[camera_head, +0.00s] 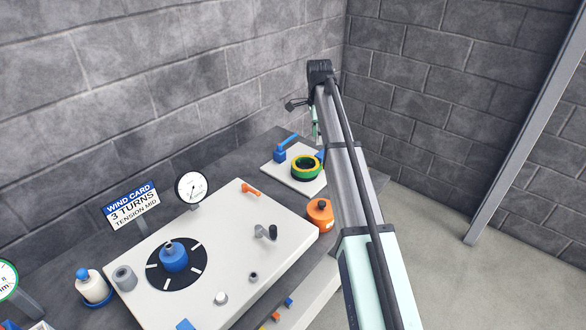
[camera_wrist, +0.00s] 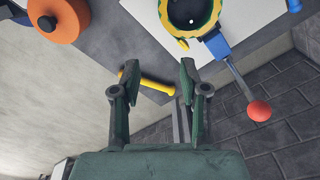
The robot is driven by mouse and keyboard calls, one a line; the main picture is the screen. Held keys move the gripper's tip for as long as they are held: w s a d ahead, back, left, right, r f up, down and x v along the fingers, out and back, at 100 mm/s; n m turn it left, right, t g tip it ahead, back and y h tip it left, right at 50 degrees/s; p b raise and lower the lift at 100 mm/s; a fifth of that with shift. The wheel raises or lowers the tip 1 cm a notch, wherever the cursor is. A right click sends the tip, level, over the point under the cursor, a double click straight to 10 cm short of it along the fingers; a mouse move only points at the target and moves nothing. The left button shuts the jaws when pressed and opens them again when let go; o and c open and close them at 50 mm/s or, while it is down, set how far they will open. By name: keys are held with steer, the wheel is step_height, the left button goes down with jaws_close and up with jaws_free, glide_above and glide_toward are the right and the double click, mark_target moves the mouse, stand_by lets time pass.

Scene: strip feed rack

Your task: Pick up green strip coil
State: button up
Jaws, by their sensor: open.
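The green strip coil (camera_head: 307,176), a green and yellow ring with a dark centre, sits on a white plate (camera_head: 276,168) at the far end of the bench. In the wrist view its yellow-edged ring (camera_wrist: 179,29) is at the top, partly cut off by the frame edge. My gripper (camera_wrist: 158,66) is open, with nothing held between its two dark green fingers. The coil lies beyond the fingertips, up and to the right in the wrist view, and is not touched. In the head view my arm passes just right of the coil; the fingers are hard to make out there.
A blue block with a lever (camera_wrist: 217,45) and red knob (camera_wrist: 258,111) is beside the coil. A yellow handle (camera_wrist: 155,83) shows beyond the fingers. An orange spool (camera_head: 320,212) stands nearer. A white winding panel (camera_head: 215,275) fills the near bench; a brick wall is behind.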

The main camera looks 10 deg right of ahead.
steer(key=a+r, duration=0.1)
steer(key=p, duration=0.3)
glide_above(311, 170)
step_height(311, 170, down, 11)
steer(key=shift+w+f, duration=0.15)
steer(key=shift+f, duration=0.05)
steer(key=shift+a+f+p, duration=0.2)
steer(key=shift+f+p, duration=1.15)
steer(key=shift+f, duration=1.35)
jaws_close()
